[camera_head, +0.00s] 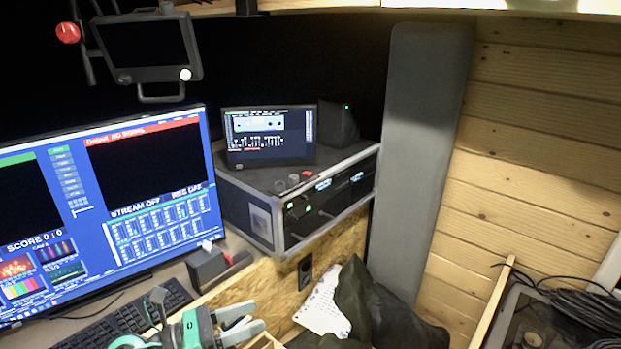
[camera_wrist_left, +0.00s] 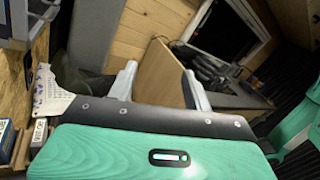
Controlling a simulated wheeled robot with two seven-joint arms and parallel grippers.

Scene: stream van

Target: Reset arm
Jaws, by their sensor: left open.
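My left gripper (camera_head: 247,320) is at the bottom of the head view, grey fingers pointing right, beside the wooden desk edge. In the left wrist view its two fingers (camera_wrist_left: 160,84) stand apart with nothing between them; it is open and empty. The teal body of the gripper fills the bottom of that view. My right gripper shows in neither view.
A large monitor (camera_head: 150,190) and keyboard (camera_head: 125,318) stand at left. A rack case (camera_head: 262,215) carries a small screen (camera_head: 268,136). A white sheet (camera_head: 322,305) and dark cloth (camera_head: 375,310) lie right of the gripper. Cables (camera_head: 580,310) lie at far right.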

